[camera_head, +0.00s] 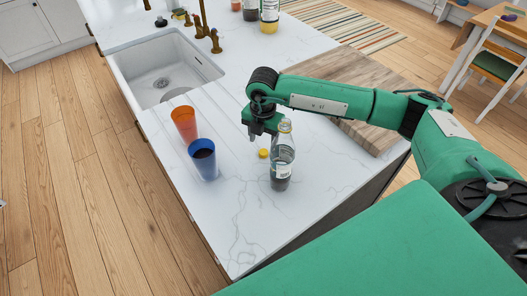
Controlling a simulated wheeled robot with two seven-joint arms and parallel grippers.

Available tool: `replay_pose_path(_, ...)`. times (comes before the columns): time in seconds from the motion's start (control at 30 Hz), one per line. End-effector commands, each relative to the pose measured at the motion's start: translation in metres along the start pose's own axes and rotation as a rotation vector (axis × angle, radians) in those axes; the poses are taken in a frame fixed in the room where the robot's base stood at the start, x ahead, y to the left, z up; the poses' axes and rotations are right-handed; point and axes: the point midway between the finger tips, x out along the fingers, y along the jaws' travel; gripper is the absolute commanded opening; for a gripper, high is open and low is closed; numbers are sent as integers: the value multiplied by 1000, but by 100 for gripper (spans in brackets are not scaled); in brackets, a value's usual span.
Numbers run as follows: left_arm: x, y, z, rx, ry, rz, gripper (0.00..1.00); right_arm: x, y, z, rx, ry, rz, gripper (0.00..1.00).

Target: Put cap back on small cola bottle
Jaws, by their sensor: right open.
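The small cola bottle (283,160) stands upright on the white counter, partly filled with dark liquid. Its top looks yellowish, and I cannot tell at this size whether that is a cap or the rim. A small yellow cap (263,153) lies on the counter just left of the bottle. My right gripper (258,136) points down above the cap, a little left of the bottle's neck. It is open and appears empty, with a gap between it and the cap. My left gripper is not in view.
An orange cup (185,124) and a blue cup (203,160) with dark liquid stand left of the bottle. A sink (150,62) with a brass tap (215,40) is behind. A wooden board (385,134) lies at right. The front counter is clear.

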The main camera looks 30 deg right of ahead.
Motion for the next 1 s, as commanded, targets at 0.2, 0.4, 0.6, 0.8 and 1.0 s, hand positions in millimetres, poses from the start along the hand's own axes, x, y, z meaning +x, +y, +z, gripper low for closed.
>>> replay_pose_path(0.2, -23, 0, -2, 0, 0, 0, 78, 23, -2, 1, 2, 1, -4, 54)
replay_pose_path(0.4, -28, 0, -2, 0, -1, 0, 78, 45, -1, 1, 0, 1, -2, 54)
replay_pose_path(0.6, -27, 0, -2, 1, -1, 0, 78, 48, -1, 1, 0, 0, -1, 54)
replay_pose_path(0.8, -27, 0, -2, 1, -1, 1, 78, 47, -1, 1, 0, 0, -1, 44)
replay_pose_path(1.0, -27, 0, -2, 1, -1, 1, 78, 47, -1, 1, 0, 0, -1, 7)
